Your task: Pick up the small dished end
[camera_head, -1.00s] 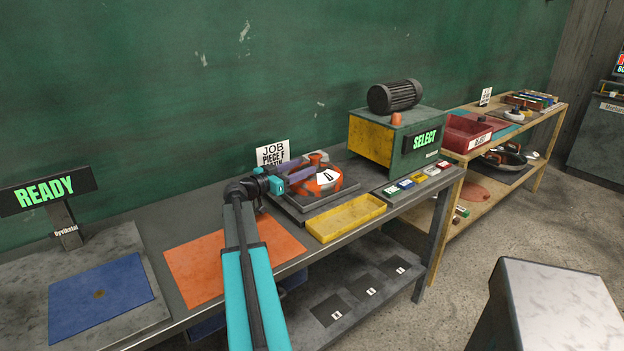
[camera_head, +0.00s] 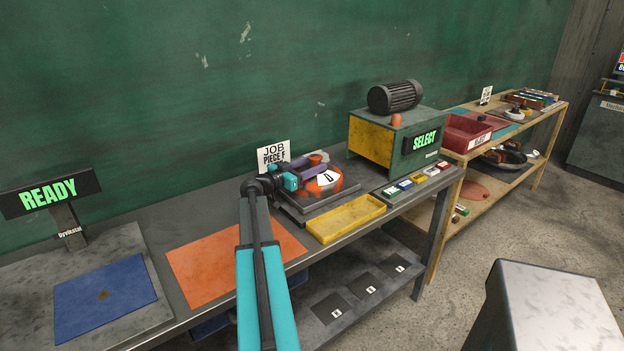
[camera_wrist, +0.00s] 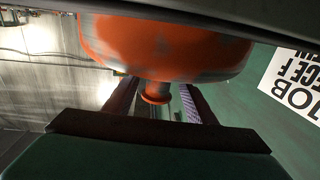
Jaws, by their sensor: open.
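An orange dished end (camera_head: 325,190) with a white lettered tag on it sits on the dark fixture at the back of the bench. In the wrist view its orange curved body (camera_wrist: 165,50) fills the top, with a short flanged orange stem (camera_wrist: 156,92) below it. My gripper (camera_head: 312,172) is at the left side of the piece in the head view. In the wrist view my gripper (camera_wrist: 157,103) is open, with one finger on each side of the stem. I cannot tell whether either finger touches it.
A job card (camera_head: 273,155) stands behind my gripper. A yellow tray (camera_head: 346,219) lies in front of the fixture. A motor-topped machine (camera_head: 397,140) stands to the right. An orange mat (camera_head: 215,268) and a blue mat (camera_head: 105,296) lie clear on the left.

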